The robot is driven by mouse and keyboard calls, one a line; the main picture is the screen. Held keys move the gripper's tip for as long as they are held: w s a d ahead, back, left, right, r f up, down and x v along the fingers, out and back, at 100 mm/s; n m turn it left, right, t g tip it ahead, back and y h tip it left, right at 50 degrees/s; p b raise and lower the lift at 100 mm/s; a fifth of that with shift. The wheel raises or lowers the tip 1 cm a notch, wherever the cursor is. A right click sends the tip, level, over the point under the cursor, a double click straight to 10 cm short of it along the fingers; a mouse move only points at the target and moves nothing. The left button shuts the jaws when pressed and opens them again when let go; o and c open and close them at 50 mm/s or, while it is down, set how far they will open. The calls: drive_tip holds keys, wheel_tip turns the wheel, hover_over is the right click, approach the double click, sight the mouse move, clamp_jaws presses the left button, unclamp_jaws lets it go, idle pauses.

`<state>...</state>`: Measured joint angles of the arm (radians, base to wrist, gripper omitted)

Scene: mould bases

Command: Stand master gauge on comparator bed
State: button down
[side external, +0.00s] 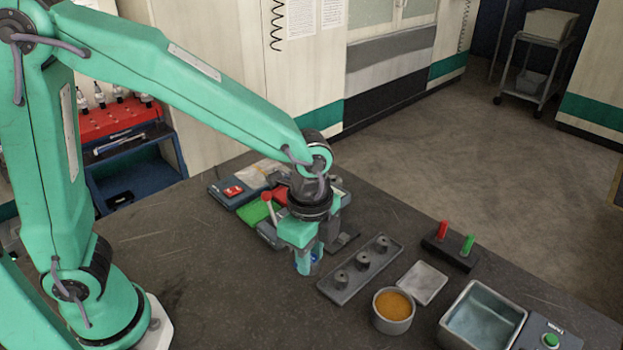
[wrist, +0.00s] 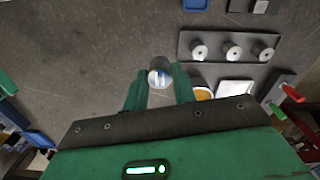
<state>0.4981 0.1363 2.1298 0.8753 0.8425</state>
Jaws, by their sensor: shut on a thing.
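My gripper (side external: 305,258) is shut on a small upright cylinder with blue on it (side external: 318,252), apparently the master gauge. In the wrist view its shiny round end (wrist: 160,76) shows between the fingertips (wrist: 160,88); the fingers hide most of its sides. The gripper is low over the dark table; I cannot tell whether the cylinder touches the table. A flat, pale grey square plate (side external: 422,283) lies to the right, and may be the comparator bed. A pale plate also shows in the wrist view (wrist: 236,87), partly hidden by my gripper body.
A grey bar with three round posts (side external: 345,288) lies just right of my gripper. Beyond it are a bowl of orange material (side external: 393,308), a metal tray (side external: 444,337) and a block with red and green pegs (side external: 448,256). Cluttered boxes (side external: 236,193) sit behind.

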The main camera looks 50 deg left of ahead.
drive_tip(key=w+a+f+n, duration=0.2)
drive_tip(key=w+a, duration=0.3)
drive_tip(key=w, duration=0.3)
drive_tip(key=w+a+f+n, duration=0.1)
drive_tip(key=w+a+n, duration=0.1)
drive_tip(key=w+a, duration=0.3)
drive_tip(key=w, duration=0.4)
drive_tip(key=shift+w+a+f, duration=0.2)
drive_tip(key=shift+a+f, duration=0.1)
drive_tip(key=shift+f, duration=0.1)
drive_tip(key=shift+f, duration=0.25)
drive_tip(key=shift+f, duration=2.75)
drive_tip(key=c, duration=1.1)
unclamp_jaws()
drive_tip(key=shift+o, duration=0.2)
